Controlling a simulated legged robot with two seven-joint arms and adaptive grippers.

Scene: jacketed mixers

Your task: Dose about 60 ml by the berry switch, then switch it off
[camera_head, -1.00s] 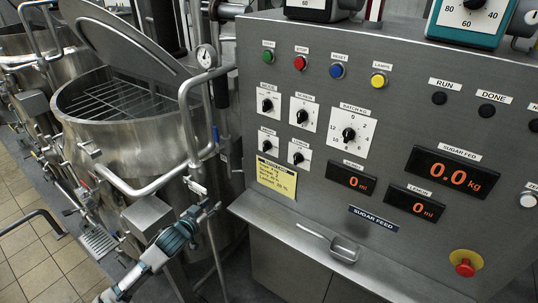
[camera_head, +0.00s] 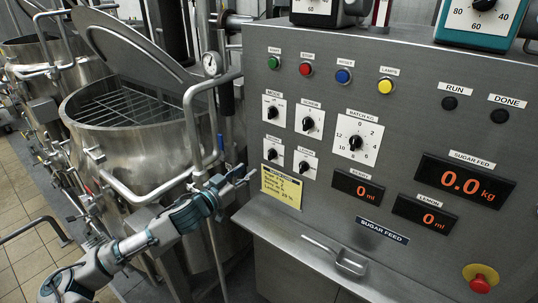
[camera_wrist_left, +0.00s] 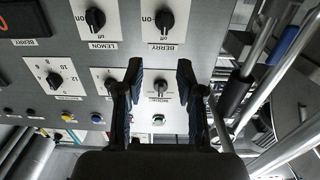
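The berry switch (camera_head: 272,154) is a black knob on a white plate, the lower-left knob on the steel panel. It also shows in the left wrist view (camera_wrist_left: 165,19), with its BERRY label; its exact setting is hard to tell. The lemon switch (camera_head: 304,166) is just right of it. The berry display (camera_head: 358,187) reads 0 ml, and the lemon display (camera_head: 424,214) reads 0 ml. My left gripper (camera_head: 246,178) is open and empty, left of and below the berry switch, apart from it. Its two spread fingers (camera_wrist_left: 160,82) show in the wrist view. My right gripper is out of view.
A yellow note (camera_head: 281,187) is fixed below the switches. A steel ledge with a scoop (camera_head: 345,262) juts out under the panel. A red stop button (camera_head: 480,281) is at lower right. An open jacketed kettle (camera_head: 130,150) with rails and pipes stands left of the panel.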

